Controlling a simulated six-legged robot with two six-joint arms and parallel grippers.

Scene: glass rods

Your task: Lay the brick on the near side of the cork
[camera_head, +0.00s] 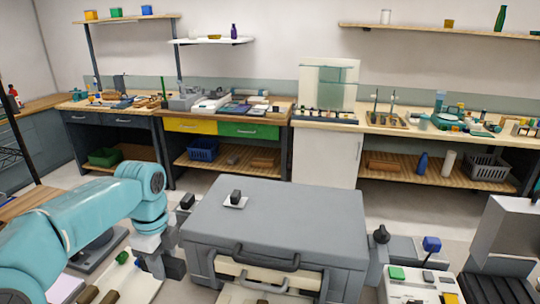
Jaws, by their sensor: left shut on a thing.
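My left gripper (165,267) is at the lower left, below the white wrist of my teal arm. It points down beside a pale surface (140,287). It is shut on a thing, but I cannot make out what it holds. Two brownish pieces (89,294) and a small green piece (122,257) lie to the left of the gripper, partly cut off or close to my arm. I cannot tell whether either brown piece is the cork. I cannot identify the brick. My right gripper is not in view.
Along the back wall, a wooden bench (375,124) carries crowded lab items. Grey floor (410,205) lies open in front of the bench.

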